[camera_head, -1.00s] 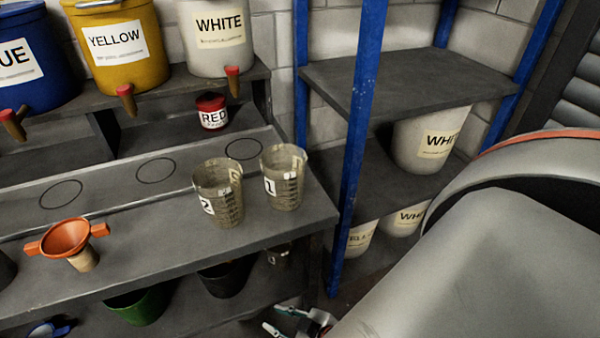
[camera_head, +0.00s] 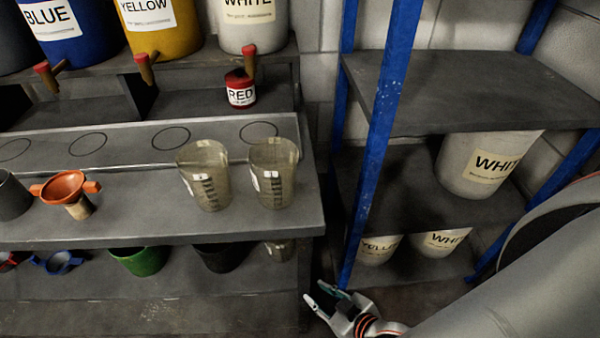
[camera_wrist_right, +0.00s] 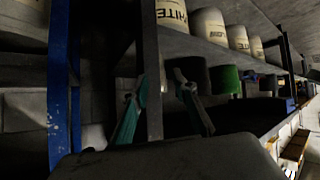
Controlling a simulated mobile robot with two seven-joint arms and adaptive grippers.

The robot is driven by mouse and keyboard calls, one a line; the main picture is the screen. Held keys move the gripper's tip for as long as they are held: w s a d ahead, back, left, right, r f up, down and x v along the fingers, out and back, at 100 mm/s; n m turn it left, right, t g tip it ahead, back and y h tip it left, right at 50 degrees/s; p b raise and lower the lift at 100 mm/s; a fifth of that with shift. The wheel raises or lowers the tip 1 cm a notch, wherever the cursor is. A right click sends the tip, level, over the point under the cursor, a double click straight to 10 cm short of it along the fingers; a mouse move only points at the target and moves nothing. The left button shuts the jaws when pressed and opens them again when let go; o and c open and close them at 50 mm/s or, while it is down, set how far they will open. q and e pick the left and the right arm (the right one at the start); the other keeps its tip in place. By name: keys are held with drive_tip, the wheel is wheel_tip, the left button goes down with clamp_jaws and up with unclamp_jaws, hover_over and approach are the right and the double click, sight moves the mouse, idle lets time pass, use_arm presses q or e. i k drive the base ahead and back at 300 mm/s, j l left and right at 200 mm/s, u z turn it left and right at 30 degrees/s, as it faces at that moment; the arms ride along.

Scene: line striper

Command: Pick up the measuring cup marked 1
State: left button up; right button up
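Two clear, greyish measuring cups stand upright side by side near the right end of the workbench shelf. The right cup (camera_head: 273,173) carried the 1 in the earlier head view and the left cup (camera_head: 204,175) the 2; their small white labels are hard to read now. My right gripper (camera_head: 320,293) is low in the head view, in front of and below the shelf's right end, apart from both cups. In the right wrist view its two green-padded fingers (camera_wrist_right: 158,85) are spread with nothing between them. My left gripper is out of view.
The bench shelf (camera_head: 120,222) has an orange funnel (camera_head: 66,190) at left and a red paint can (camera_head: 240,90) behind the cups. Dark and green containers (camera_head: 138,260) sit below. A blue rack post (camera_head: 378,130) stands right of the bench.

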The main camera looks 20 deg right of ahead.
sight(272, 160)
drive_tip(key=l, duration=0.5)
drive_tip(key=k+l, duration=0.15)
drive_tip(key=l, duration=0.8)
drive_tip(key=k, duration=0.05)
